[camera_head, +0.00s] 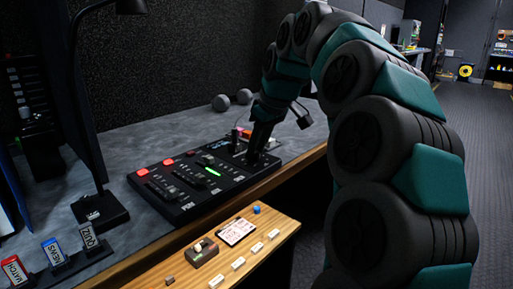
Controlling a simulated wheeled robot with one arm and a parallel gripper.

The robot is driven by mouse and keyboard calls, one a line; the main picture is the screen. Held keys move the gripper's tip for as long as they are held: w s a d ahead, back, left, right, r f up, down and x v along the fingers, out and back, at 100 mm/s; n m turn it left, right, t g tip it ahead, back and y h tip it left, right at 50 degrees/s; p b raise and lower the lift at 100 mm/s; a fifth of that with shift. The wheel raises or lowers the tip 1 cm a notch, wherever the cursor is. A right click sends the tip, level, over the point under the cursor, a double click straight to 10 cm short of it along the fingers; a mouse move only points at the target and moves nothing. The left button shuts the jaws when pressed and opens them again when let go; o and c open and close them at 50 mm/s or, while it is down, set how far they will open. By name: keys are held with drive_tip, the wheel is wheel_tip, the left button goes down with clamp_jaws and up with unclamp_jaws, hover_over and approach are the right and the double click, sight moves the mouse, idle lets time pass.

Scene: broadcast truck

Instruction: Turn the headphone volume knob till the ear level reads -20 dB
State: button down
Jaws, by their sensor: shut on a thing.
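A black mixing panel (160,197) with faders, red buttons and a lit green strip (213,171) lies tilted on the grey desk. My gripper (253,157) points down at the panel's right end, its dark fingers closed on a small control there. The fingers hide that control, so I cannot see the headphone volume knob itself or which way it points. No ear level figure can be read in this view; the lettering on the panel is too small.
A lamp base (100,211) and upright labelled cards (54,251) stand left of the panel. A wooden ledge (170,262) in front carries a small switch box (202,252), a note (236,231) and a blue knob (256,210).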

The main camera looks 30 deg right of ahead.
drive_tip(key=m+h, duration=0.1)
drive_tip(key=m, duration=0.2)
drive_tip(key=shift+a, duration=0.1)
drive_tip(key=shift+m+h, duration=0.7)
drive_tip(key=shift+m, duration=0.7)
drive_tip(key=c, duration=0.6)
unclamp_jaws()
